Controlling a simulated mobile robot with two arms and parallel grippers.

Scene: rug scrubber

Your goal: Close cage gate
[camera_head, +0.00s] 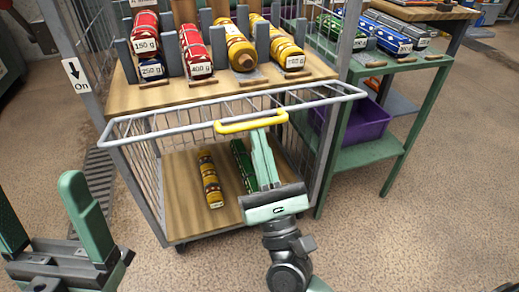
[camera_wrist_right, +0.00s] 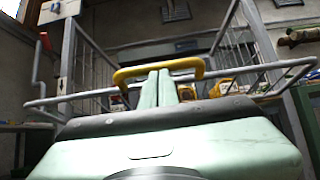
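The cage trolley (camera_head: 150,185) stands in front of me. Its gate (camera_head: 335,98) has a pale metal rail and thin wires across the front at mid height, with a yellow handle (camera_head: 232,127) near its middle. The gate and yellow handle (camera_wrist_right: 130,73) also show in the right wrist view. My right gripper (camera_head: 259,133) has its two fingers together, with the tips at the handle's right part; I cannot tell whether they touch it. They are side by side along the handle bar, not around it. My left gripper (camera_head: 45,205) is open and empty at the lower left.
A green table (camera_head: 395,145) with a purple bin (camera_head: 365,122) stands close on the right. Floor is clear at right front.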

